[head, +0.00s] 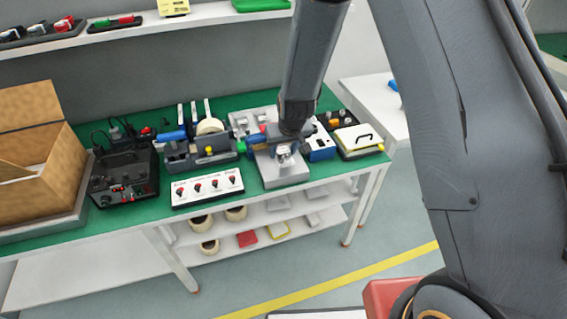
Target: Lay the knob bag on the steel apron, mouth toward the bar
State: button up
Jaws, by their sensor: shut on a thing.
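The steel apron (284,178) is a light grey plate on the green bench top, near its front edge. My gripper (285,148) is over the apron, pointing down. It is shut on a small pale thing with dark marks (284,154), which seems to be the knob bag. The arm and gripper hide much of the bag, so I cannot tell which way its mouth faces or whether it touches the apron. The bar is not clearly distinguishable behind the gripper.
A grey and blue machine (200,153) with a tape roll stands left of the apron. A white board with red knobs (207,187) lies in front of it. A black control box (124,178) and cardboard box (38,140) are farther left.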

jog(key=shift+f+b, duration=0.3)
jog(key=shift+f, duration=1.95)
jog(key=shift+f, duration=0.2)
jog(key=o, duration=1)
jog(key=shift+o, duration=0.2)
jog(key=shift+r, duration=0.1)
jog(key=shift+s+r, duration=0.1)
jog(key=shift+r, duration=0.35)
jog(key=p+v, duration=0.2)
jog(key=v, duration=0.9)
jog(key=shift+s, duration=0.2)
